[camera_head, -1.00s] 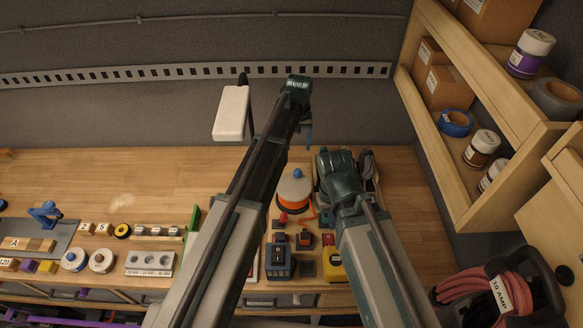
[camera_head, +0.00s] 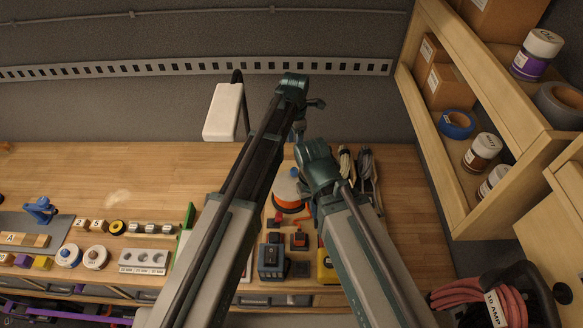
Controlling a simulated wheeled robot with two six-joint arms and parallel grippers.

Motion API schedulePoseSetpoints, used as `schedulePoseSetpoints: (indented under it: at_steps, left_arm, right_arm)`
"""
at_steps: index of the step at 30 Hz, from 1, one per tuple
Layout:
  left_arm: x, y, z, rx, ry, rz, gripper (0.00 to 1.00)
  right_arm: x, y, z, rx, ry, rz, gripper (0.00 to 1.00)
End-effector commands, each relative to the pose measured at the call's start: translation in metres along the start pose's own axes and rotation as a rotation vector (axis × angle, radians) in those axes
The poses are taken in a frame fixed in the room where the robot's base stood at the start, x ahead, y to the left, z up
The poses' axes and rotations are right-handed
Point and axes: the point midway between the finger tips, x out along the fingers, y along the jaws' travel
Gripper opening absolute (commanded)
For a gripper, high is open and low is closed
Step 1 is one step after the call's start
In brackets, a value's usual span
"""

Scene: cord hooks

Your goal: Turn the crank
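An orange and white reel-like drum (camera_head: 288,190) with a blue centre stands on the bench, partly behind my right wrist. It may carry the crank, but I cannot make out a crank handle clearly. A red knob (camera_head: 278,217) is just in front of it. My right gripper (camera_head: 318,165) is above and beside the drum's right side; its fingers are hidden by its own wrist. My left arm reaches up past the drum, and my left gripper (camera_head: 300,128) is mostly hidden behind its links. I cannot tell whether either gripper is open or holding something.
Coiled cords (camera_head: 365,165) lie right of the drum. A white panel (camera_head: 223,112) stands behind my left arm. A wooden shelf (camera_head: 440,150) borders the right. The left-rear bench is clear.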

Motion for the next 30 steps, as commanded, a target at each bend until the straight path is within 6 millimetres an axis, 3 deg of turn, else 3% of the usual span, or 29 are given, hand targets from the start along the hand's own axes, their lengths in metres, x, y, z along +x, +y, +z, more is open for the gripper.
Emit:
schedulePoseSetpoints:
  at_steps: [8, 14, 30]
  left_arm:
    - [0.003, 0.0, 0.0, -0.013, 0.0, 0.0, 0.68]
    - [0.016, 0.0, 0.0, -0.012, 0.0, 0.0, 0.68]
    - [0.087, 0.0, 0.0, -0.011, 0.0, 0.0, 0.68]
  right_arm:
    - [0.003, 0.0, 0.0, -0.001, 0.0, 0.0, 0.0]
    - [0.016, -0.001, -0.001, -0.006, 0.0, 0.001, 0.0]
    - [0.086, -0.008, -0.006, -0.009, 0.003, 0.001, 0.0]
